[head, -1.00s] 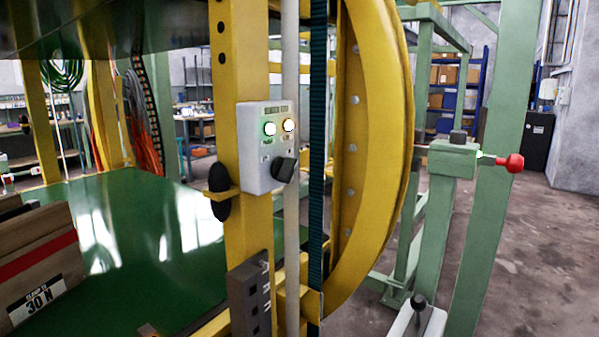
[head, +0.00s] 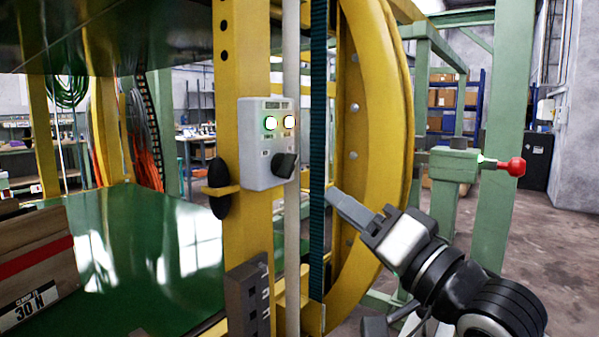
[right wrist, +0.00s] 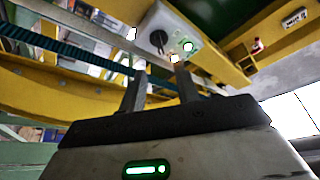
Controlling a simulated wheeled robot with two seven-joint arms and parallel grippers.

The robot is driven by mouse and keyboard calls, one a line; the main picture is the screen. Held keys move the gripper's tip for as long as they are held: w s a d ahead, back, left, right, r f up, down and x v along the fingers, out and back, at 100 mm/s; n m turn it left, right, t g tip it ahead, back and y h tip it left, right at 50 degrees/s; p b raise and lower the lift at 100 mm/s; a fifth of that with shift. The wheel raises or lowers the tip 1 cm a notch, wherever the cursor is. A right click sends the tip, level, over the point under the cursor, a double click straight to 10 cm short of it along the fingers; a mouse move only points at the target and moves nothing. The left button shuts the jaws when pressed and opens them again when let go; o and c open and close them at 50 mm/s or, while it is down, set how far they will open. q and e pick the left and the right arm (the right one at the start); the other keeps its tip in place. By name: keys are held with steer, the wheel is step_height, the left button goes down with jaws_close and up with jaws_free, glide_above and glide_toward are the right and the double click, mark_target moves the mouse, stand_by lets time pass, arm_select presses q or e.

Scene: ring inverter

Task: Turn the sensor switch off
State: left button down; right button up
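The grey switch box (head: 258,152) is fixed to a yellow upright post. It has a black rotary knob (head: 285,166) at its lower right and two lit lamps, one green-rimmed (head: 270,122) and one orange-rimmed (head: 289,121). The knob looks tilted; I cannot read its label. My right gripper (head: 334,194) is right of and a little below the knob, apart from it. In the right wrist view its two fingers (right wrist: 160,75) stand apart with nothing between them, and the box (right wrist: 181,26) and knob (right wrist: 158,40) show beyond the fingertips. My left gripper is not in view.
A pale vertical pipe (head: 292,225) and a dark toothed belt (head: 318,150) run just right of the box. The yellow curved ring (head: 385,130) stands behind my right gripper. A green post with a red knob (head: 516,167) is farther right.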

mark_target(292, 169)
steer(key=x, duration=1)
steer(key=shift+w+a+p, duration=0.2)
steer(key=shift+a+p, duration=0.05)
steer(key=shift+p, duration=0.15)
jaws_close()
